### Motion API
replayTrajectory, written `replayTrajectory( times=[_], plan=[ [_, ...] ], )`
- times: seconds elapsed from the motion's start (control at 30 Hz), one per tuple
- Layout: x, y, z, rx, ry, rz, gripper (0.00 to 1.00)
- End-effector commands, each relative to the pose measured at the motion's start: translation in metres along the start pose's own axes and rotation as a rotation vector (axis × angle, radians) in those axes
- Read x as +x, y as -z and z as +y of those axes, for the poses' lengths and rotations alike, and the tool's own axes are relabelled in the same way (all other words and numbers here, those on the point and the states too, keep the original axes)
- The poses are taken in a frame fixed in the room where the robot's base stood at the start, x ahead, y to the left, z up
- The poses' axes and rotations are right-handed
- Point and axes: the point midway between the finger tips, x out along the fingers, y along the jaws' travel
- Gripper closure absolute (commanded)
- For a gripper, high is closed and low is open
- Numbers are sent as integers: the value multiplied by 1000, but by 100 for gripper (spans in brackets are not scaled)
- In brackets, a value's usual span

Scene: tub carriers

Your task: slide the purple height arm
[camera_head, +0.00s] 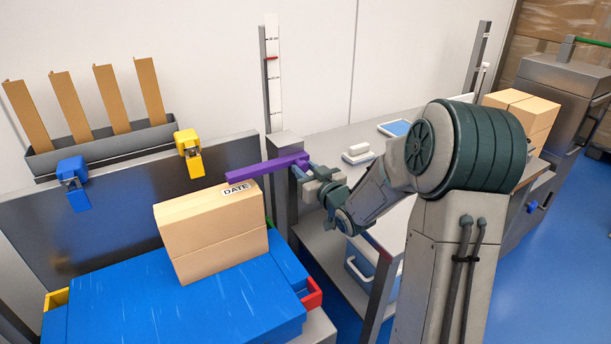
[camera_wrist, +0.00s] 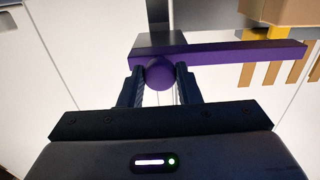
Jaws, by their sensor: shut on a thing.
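The purple height arm (camera_head: 262,168) is a long flat bar that juts left from the grey upright post, just above the top of the tan box (camera_head: 210,231) with the DATE label. In the wrist view the purple height arm (camera_wrist: 235,54) runs across the top, with a round purple knob (camera_wrist: 160,74) on its near side. My gripper (camera_head: 300,173) is at the right end of the bar. In the wrist view my gripper (camera_wrist: 158,88) has its two fingers shut on the knob, one on each side.
The tan box stands on a blue surface (camera_head: 170,300). A blue clamp (camera_head: 73,182) and a yellow clamp (camera_head: 189,150) sit on the grey panel at left.

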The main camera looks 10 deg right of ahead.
Motion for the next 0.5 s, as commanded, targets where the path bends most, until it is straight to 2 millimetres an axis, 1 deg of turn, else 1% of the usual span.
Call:
replayTrajectory(
  times=[0.03,0.1,0.2,0.3,0.5],
  plan=[
    [1,24,0,-7,1,12,100],
    [0,37,0,-7,1,12,100],
    [0,49,0,-5,2,13,100],
    [0,53,0,-5,1,13,100],
    [1,54,0,-5,1,16,100]
  ],
)
